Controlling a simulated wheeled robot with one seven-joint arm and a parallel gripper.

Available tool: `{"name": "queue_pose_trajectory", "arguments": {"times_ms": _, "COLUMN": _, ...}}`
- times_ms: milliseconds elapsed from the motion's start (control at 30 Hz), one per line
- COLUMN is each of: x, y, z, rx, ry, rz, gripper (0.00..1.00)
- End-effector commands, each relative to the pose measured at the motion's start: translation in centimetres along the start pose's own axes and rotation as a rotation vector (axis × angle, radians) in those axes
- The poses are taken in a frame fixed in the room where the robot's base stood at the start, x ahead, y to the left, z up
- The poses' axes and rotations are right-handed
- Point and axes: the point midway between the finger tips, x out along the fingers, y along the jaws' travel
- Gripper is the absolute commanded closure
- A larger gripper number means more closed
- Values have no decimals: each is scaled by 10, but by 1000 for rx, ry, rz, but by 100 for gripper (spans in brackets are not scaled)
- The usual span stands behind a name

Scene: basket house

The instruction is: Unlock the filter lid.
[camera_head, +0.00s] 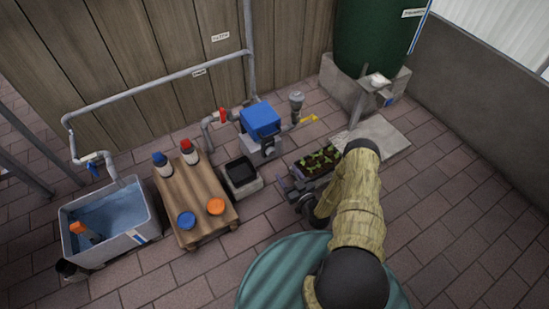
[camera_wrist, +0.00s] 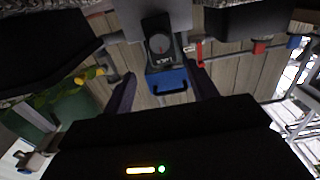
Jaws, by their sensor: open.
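The filter is a grey box with a blue lid (camera_head: 261,119) on a pale block by the wooden wall. A dark round knob (camera_head: 268,150) sits on its front.
A planter with seedlings (camera_head: 320,161) is close beside my gripper. A wooden table (camera_head: 190,201) with bottles and a water tub (camera_head: 115,222) stand left. A green tank (camera_head: 370,40) stands at the back right. The right-hand paving is clear.

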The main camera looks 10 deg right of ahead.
Motion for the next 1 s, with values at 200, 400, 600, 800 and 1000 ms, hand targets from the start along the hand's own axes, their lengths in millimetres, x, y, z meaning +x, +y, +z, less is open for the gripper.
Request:
{"name": "queue_pose_trajectory", "arguments": {"times_ms": 200, "x": 40, "y": 0, "z": 4, "rx": -1, "ry": 2, "rz": -1, "gripper": 42}}
{"name": "queue_pose_trajectory", "arguments": {"times_ms": 400, "x": 75, "y": 0, "z": 4, "rx": -2, "ry": 2, "rz": -1, "gripper": 42}}
{"name": "queue_pose_trajectory", "arguments": {"times_ms": 600, "x": 102, "y": 0, "z": 3, "rx": -1, "ry": 1, "rz": -1, "gripper": 42}}
{"name": "queue_pose_trajectory", "arguments": {"times_ms": 800, "x": 111, "y": 0, "z": 0, "rx": 1, "ry": -1, "rz": 0, "gripper": 42}}
{"name": "queue_pose_trajectory", "arguments": {"times_ms": 1000, "x": 110, "y": 0, "z": 0, "rx": 1, "ry": -1, "rz": 0, "gripper": 44}}
